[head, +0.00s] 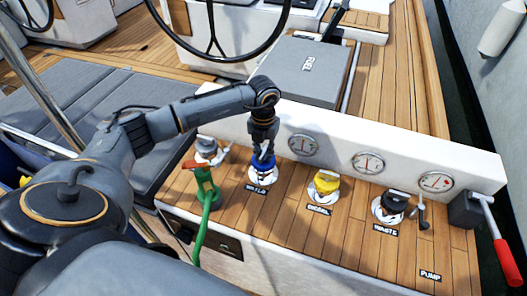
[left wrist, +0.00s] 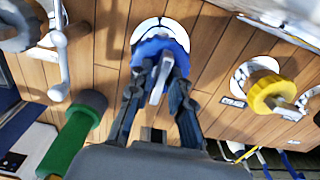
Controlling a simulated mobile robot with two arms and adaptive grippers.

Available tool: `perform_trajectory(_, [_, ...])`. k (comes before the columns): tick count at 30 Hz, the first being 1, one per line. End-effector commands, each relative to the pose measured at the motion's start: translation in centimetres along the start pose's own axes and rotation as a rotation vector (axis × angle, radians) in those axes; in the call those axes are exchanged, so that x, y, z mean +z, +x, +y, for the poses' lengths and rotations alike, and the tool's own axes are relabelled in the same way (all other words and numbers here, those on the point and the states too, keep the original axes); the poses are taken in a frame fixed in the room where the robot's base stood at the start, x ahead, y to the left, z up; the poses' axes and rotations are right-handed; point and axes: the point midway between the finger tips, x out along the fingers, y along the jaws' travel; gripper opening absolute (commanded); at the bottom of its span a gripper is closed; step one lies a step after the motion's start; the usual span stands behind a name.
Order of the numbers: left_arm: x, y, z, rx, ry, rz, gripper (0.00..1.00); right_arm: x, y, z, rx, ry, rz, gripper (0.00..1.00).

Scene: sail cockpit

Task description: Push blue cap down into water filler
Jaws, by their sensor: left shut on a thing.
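The blue cap (head: 263,161) sits at the water filler (head: 262,178), a pale round deck plate above the WATER label. In the left wrist view the blue cap (left wrist: 160,48) shows in front of the white filler plate (left wrist: 160,28). My left gripper (head: 263,150) comes down from above and is shut on the cap's grey upright handle (left wrist: 161,80), one finger on each side. Whether the cap is fully seated in the filler cannot be told, as the gripper and cap cover the opening. My right gripper is not in view.
A green hose nozzle (head: 205,190) with a red lever stands just left of the water filler. The yellow diesel cap (head: 326,182) and black waste cap (head: 394,202) stand to the right. A white panel with gauges (head: 303,145) rises close behind. A red-handled pump lever (head: 505,262) is far right.

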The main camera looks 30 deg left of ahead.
Motion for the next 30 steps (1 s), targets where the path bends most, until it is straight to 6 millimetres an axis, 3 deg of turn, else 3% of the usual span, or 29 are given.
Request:
perform_trajectory(22, [0.0,1.2,0.0,-0.001,0.0,-0.001,0.0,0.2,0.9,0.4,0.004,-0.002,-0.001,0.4])
perform_trajectory(23, [0.0,1.2,0.0,-0.001,0.0,-0.001,0.22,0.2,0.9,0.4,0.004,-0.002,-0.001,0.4])
perform_trajectory(24, [0.0,1.1,0.0,-0.001,0.0,-0.001,0.29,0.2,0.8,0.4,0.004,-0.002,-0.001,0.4])
perform_trajectory(30, [0.0,1.1,0.0,0.0,0.0,0.0,0.29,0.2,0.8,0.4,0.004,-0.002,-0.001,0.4])
